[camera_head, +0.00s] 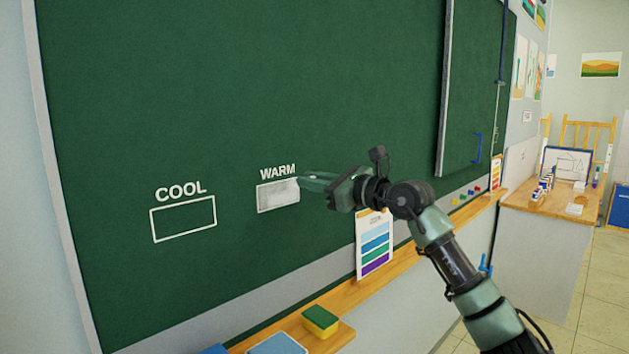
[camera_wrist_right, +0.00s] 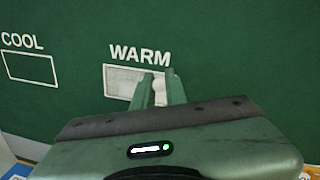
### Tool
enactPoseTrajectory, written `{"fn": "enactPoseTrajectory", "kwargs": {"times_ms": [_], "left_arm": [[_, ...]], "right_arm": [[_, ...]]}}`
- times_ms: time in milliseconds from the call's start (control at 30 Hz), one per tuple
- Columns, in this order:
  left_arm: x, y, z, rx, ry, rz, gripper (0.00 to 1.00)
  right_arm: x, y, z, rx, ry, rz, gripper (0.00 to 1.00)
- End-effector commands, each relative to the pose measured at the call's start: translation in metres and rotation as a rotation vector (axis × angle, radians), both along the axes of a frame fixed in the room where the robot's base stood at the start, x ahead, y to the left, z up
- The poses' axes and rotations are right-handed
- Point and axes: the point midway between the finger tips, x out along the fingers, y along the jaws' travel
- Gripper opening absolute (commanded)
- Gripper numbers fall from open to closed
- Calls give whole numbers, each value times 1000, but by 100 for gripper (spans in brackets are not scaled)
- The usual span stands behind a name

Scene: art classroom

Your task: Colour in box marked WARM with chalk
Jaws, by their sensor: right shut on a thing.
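The box marked WARM (camera_head: 278,196) is on the green chalkboard (camera_head: 250,90) and is mostly filled with pale chalk. It also shows in the right wrist view (camera_wrist_right: 117,82), where the fill looks patchy. My right gripper (camera_head: 302,180) is at the right edge of this box, with its fingertips at the board. In the right wrist view its fingers (camera_wrist_right: 159,82) cover the box's right part. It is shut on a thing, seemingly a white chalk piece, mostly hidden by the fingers. The box marked COOL (camera_head: 184,220), to the left, is an empty white outline. My left gripper is not in view.
Below the board runs a wooden ledge (camera_head: 345,297) with a yellow and green sponge (camera_head: 320,321) and a colour chart (camera_head: 374,244). A sliding board panel (camera_head: 468,90) stands to the right. A side table (camera_head: 545,205) with art items is farther right.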

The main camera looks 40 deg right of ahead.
Motion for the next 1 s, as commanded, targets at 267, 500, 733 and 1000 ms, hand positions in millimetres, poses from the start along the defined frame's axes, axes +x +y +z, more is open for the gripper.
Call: {"fn": "enactPoseTrajectory", "kwargs": {"times_ms": [267, 500, 733, 1000], "left_arm": [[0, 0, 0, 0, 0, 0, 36], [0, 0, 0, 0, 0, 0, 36], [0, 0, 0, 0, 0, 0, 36], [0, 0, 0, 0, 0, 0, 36]], "right_arm": [[0, 2, 0, 0, 0, 0, 0], [-2, 14, 1, -1, 0, 1, 0], [-2, 16, 2, 0, 0, -1, 0], [-2, 20, 2, -1, -1, 0, 0]]}}
